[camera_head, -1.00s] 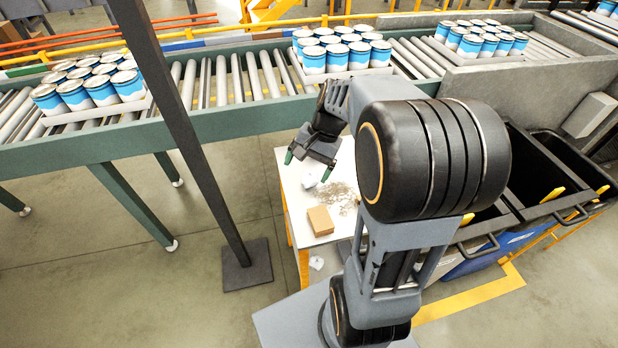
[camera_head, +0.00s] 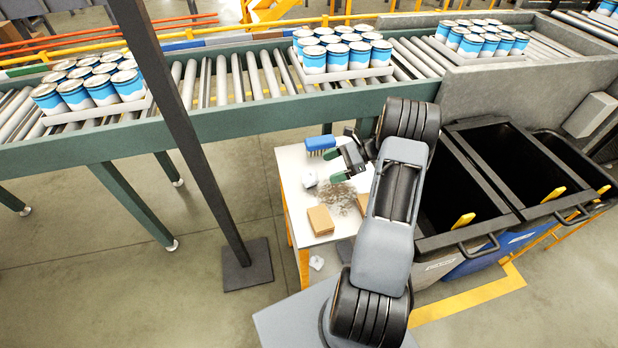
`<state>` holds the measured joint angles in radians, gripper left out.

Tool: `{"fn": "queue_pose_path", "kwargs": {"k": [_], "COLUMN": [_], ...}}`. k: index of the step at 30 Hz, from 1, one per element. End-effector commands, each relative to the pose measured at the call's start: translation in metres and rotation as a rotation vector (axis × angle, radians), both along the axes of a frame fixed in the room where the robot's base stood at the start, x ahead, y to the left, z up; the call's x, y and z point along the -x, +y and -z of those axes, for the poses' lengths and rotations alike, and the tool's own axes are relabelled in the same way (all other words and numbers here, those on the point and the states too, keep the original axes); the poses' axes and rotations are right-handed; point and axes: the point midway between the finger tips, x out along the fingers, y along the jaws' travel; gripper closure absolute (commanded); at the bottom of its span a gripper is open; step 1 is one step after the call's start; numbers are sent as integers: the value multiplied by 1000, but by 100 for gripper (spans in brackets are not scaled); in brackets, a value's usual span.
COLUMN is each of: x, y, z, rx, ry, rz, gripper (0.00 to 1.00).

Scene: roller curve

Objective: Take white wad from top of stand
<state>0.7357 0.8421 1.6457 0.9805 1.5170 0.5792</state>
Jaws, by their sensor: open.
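The white wad (camera_head: 309,180) lies on the white top of the stand (camera_head: 291,160), near its left edge. My gripper (camera_head: 335,165) is over the stand, just right of the wad. Its green-tipped fingers are apart, with nothing seen between them. They point left and look clear of the wad, but their height above the top is hard to judge. Part of the stand's right side is hidden behind my arm.
On the stand are a blue brush (camera_head: 320,144), a scatter of grey bits (camera_head: 338,198) and a brown box (camera_head: 320,220). A dark post (camera_head: 190,130) stands left, the conveyor (camera_head: 230,125) behind, black bins (camera_head: 475,190) right.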

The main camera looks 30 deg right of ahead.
Motion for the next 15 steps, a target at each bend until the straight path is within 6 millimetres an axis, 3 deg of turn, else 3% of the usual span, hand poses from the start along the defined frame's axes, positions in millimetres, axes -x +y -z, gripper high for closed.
{"fn": "queue_pose_path", "kwargs": {"k": [6,15], "x": [-7,-10], "y": [24,35], "z": [10,15], "rx": [1,2], "ry": [0,1], "rz": [0,-1], "gripper": [8,8]}}
